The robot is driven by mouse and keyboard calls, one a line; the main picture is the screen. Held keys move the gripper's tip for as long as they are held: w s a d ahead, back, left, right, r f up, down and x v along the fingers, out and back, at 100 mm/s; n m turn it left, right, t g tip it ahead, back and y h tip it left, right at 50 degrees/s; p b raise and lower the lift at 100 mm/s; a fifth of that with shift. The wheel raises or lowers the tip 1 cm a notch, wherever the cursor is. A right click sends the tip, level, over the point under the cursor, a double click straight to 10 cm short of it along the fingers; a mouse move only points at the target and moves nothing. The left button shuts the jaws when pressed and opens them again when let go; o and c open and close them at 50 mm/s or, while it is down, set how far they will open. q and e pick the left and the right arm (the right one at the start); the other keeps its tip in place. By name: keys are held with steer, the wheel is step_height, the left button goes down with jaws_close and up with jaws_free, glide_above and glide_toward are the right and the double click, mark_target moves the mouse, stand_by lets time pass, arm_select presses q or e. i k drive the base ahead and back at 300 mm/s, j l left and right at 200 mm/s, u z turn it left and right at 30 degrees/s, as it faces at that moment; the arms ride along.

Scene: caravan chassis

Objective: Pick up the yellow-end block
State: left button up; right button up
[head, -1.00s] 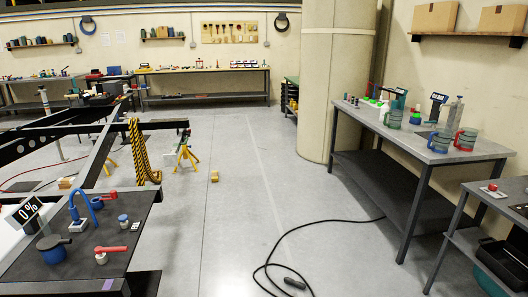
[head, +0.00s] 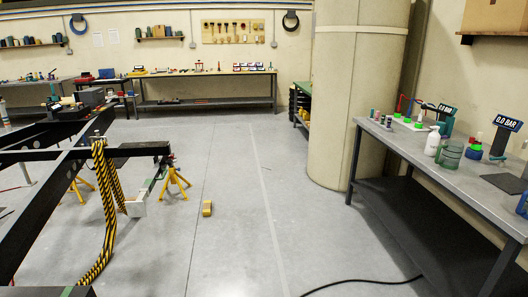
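A small yellowish block (head: 207,208) lies on the grey floor, a little left of the middle of the head view. It stands apart from everything around it. I cannot tell at this size whether only one end is yellow. Neither of my grippers shows in the view.
The black chassis frame (head: 65,190) fills the left, with a striped yellow-black strap (head: 99,205) and a yellow stand (head: 174,184). A round column (head: 350,110) and a workbench (head: 425,150) stand right. A black cable (head: 365,283) lies front right. The middle floor is clear.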

mark_target(207, 204)
steer(key=i, duration=2.05)
steer(key=i+u, duration=0.1)
steer(key=i, duration=0.4)
steer(key=i+l+u, duration=0.15)
steer(key=i, duration=0.3)
steer(key=i+l+u, duration=0.1)
steer(key=i, duration=0.4)
steer(key=i+l+u, duration=0.1)
steer(key=i, duration=0.35)
